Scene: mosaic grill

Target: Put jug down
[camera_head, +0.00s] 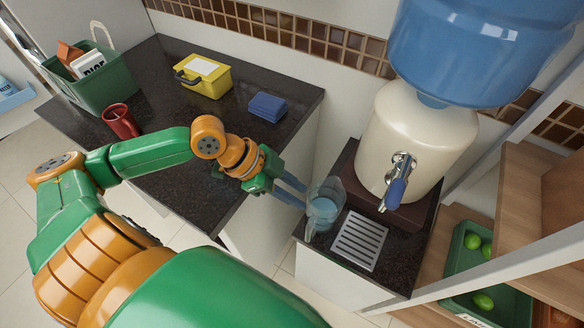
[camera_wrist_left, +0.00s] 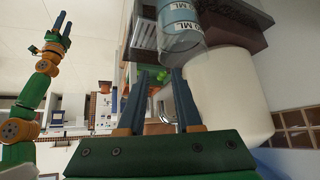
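The clear jug (camera_head: 325,205) with bluish water stands upright on the dark counter, left of the drip grate. In the left wrist view the jug (camera_wrist_left: 182,30), with ML markings, is beyond my fingertips. My left gripper (camera_head: 298,193) is at the jug's left side. In the wrist view its two fingers (camera_wrist_left: 164,72) are spread with nothing between them, so it is open and appears apart from the jug. The jug's handle is hard to make out. My right gripper (camera_wrist_left: 64,28) shows small in the wrist view, fingers apart and empty.
A water dispenser (camera_head: 415,145) with a metal tap (camera_head: 398,180) stands behind the grate (camera_head: 360,240). A red mug (camera_head: 121,121), yellow box (camera_head: 203,77), blue stack (camera_head: 267,106) and green crate (camera_head: 95,82) are on the left counter. A lime crate (camera_head: 462,268) is at right.

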